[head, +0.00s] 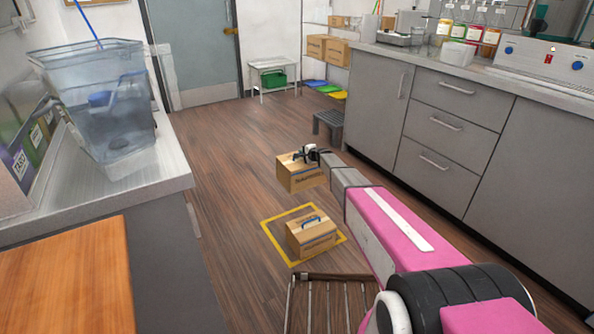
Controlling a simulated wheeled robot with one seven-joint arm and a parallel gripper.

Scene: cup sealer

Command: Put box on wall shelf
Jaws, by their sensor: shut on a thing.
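A cardboard box (300,180) with dark printing is at the end of my pink arm, in the middle of the head view. My gripper (305,155) is shut at the top of this box; its fingertips and the exact grip are too small to make out. I cannot tell for sure how high the box hangs above the floor. A second cardboard box (311,239) with a blue handle stands nearer, inside a yellow square (275,244) marked on the floor.
Grey drawer cabinets (440,130) line the right side. A dark step stool (329,124) stands by their far end. A white side table (272,66) with a green bin is at the back. A counter with a clear tub (105,110) is left.

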